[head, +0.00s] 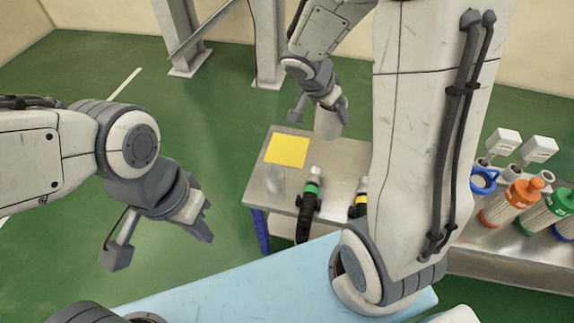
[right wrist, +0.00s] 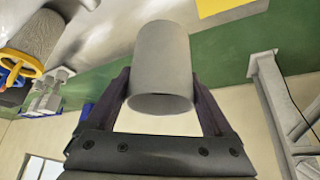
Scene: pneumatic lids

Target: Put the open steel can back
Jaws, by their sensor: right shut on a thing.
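A plain grey steel can (head: 328,125) is held by my right gripper (head: 320,111) above the back right part of a small steel table (head: 262,187). In the right wrist view the can (right wrist: 162,62) stands between the two dark fingers, and its near end shows as a dark ellipse. I cannot tell whether the can's far end touches anything. A yellow square (head: 287,150) lies flat on the table, left of the can. My left gripper (head: 160,246) is open and empty over the green floor, left of the table.
Hose ends with a green ring (head: 312,190) and a yellow ring (head: 361,199) are at the table's front. My right arm hides the table's right side. At right, a steel bench (head: 485,262) bears canisters with blue (head: 484,181), orange (head: 525,190) and green (head: 560,200) parts.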

